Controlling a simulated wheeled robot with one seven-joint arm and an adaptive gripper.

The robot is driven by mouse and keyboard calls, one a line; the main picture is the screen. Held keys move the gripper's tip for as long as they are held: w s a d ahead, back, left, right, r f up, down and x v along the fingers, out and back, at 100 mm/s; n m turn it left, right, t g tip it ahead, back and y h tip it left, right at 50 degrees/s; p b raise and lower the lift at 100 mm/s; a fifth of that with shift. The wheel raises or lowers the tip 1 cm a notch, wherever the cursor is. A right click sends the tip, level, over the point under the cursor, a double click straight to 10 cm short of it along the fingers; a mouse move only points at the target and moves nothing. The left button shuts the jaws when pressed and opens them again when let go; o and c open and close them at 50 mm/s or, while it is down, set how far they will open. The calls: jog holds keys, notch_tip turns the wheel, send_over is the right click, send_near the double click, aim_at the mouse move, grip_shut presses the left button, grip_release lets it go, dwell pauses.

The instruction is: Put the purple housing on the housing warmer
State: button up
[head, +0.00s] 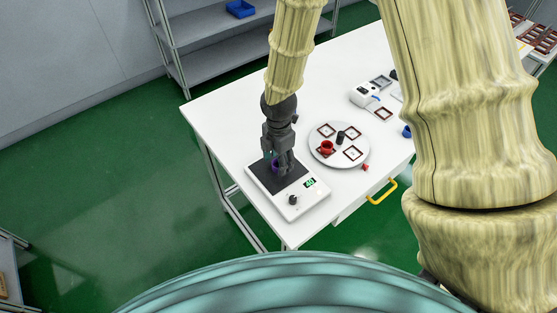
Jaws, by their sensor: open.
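The purple housing (275,165) shows as a small patch of purple on the dark plate of the housing warmer. The housing warmer (311,197) is a white box with a dark top plate, a lit green display and a black knob, near the table's front left corner. My gripper (280,168) points down over the plate, right at the housing, and hides much of it. My gripper is open. I cannot tell whether its fingers touch the housing.
A round white turntable (338,164) with several dark red square frames, a red ring-shaped part (326,147) and a black post stands right of the warmer on the white table (228,108). A small red part (365,167) lies beside it. A white device (364,97) is farther back. A yellow handle (382,193) sticks out at the front.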

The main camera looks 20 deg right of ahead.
notch_tip(320, 180, up, 12)
jog(key=b, duration=0.2)
jog(key=shift+f+b, duration=0.15)
jog(key=shift+b, duration=0.25)
dwell(0.4)
